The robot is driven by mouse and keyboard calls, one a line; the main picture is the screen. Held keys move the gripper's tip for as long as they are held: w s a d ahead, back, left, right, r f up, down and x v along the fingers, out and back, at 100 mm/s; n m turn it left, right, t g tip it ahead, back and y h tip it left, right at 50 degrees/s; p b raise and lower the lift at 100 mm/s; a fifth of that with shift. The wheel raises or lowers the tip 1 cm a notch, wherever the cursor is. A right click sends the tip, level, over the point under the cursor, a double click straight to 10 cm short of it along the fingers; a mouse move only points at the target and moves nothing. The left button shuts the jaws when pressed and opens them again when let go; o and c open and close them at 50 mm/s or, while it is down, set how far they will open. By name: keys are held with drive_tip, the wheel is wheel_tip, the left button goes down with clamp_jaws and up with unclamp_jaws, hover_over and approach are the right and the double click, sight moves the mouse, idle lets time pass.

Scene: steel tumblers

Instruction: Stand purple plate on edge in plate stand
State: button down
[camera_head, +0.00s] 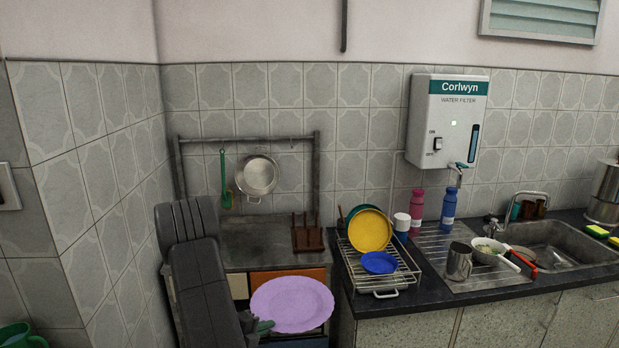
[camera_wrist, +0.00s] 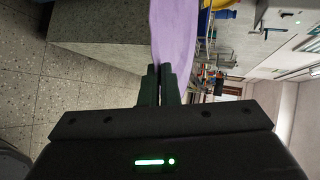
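The purple plate (camera_head: 292,305) is in my gripper (camera_head: 264,326), low in front of the small steel-topped table in the head view. In the wrist view the plate (camera_wrist: 174,32) shows nearly edge-on between the two dark fingers of my gripper (camera_wrist: 162,72), which are shut on its rim. The plate is held clear of the counter, its broad face turned toward the head camera. A brown wooden rack with upright pegs, which looks like the plate stand (camera_head: 308,236), stands on the steel tabletop, above and behind the plate in the head view. It looks empty.
A wire dish rack (camera_head: 385,280) with yellow (camera_head: 370,230) and blue (camera_head: 379,263) plates stands on the dark counter to the right. A pan (camera_head: 257,175) and green utensil (camera_head: 224,175) hang from the rail behind the steel tabletop (camera_head: 250,243). The tabletop left of the stand looks clear.

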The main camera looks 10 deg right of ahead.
drive_tip(key=d+r+m+g+y, duration=1)
drive_tip(key=d+r+m+g, duration=0.4)
drive_tip(key=d+r+m, duration=0.45)
drive_tip(key=s+d+r+m+t+h, duration=0.1)
drive_tip(key=s+r+m+t, duration=0.2)
drive_tip(key=r+m, duration=0.6)
drive_tip(key=s+d+r+m+t+h, duration=0.1)
drive_tip(key=s+r+m+t, duration=0.3)
drive_tip(key=r+m, duration=0.5)
drive_tip(key=s+m+h, duration=0.1)
drive_tip(key=s+m, duration=0.1)
drive_tip(key=m, duration=0.6)
drive_tip(key=shift+s+d+r+t, duration=0.25)
drive_tip(key=shift+d+r+t, duration=0.05)
drive_tip(key=shift+d, duration=0.1)
